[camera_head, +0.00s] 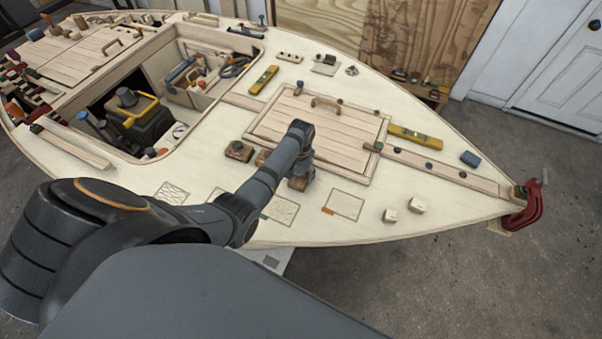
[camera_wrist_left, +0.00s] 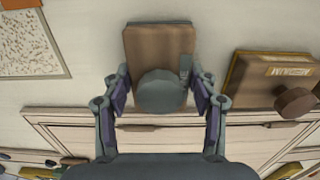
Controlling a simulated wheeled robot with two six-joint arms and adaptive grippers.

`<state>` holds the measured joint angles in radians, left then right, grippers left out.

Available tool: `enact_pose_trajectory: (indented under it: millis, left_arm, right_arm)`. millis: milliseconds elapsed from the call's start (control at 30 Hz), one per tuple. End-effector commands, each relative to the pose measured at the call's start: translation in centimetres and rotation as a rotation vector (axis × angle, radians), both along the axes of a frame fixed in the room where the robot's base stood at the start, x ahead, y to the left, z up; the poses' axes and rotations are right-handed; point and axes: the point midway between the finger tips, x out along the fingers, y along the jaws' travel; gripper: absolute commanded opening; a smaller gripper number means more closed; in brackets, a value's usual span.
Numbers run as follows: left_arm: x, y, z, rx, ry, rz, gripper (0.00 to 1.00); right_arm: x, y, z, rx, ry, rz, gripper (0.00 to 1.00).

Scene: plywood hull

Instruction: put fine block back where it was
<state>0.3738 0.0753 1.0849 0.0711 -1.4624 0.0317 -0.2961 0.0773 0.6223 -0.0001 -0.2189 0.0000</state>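In the head view, two such blocks (camera_head: 238,151) stand left of my wrist. My right gripper is not in view.
Outlined sheets lie along the near deck edge, one with an orange strip (camera_head: 344,206). The hatch cover (camera_head: 325,130) with a handle is beyond my gripper. An open cockpit is at left.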

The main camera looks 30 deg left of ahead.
Motion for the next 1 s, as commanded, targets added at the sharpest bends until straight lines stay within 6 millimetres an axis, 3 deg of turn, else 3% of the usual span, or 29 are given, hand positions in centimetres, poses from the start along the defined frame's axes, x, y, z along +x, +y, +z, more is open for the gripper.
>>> enact_pose_trajectory:
  millis: [33,167,433,567,1000]
  left_arm:
    - [0.0,0.0,0.0,0.0,-0.001,0.0,0.65]
    - [0.0,0.0,0.0,0.0,-0.001,0.0,0.81]
    - [0.0,0.0,0.1,0.0,-0.001,0.0,0.81]
    - [0.1,0.0,1.0,0.0,-0.002,0.0,0.81]
    - [0.1,0.0,10.6,0.001,-0.004,0.0,0.81]
  right_arm:
    - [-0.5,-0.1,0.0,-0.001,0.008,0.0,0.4]
    - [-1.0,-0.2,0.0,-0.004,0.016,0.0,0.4]
    - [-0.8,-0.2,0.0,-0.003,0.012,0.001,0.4]
    - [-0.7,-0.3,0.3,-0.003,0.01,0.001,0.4]
    - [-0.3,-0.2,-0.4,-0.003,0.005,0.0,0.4]
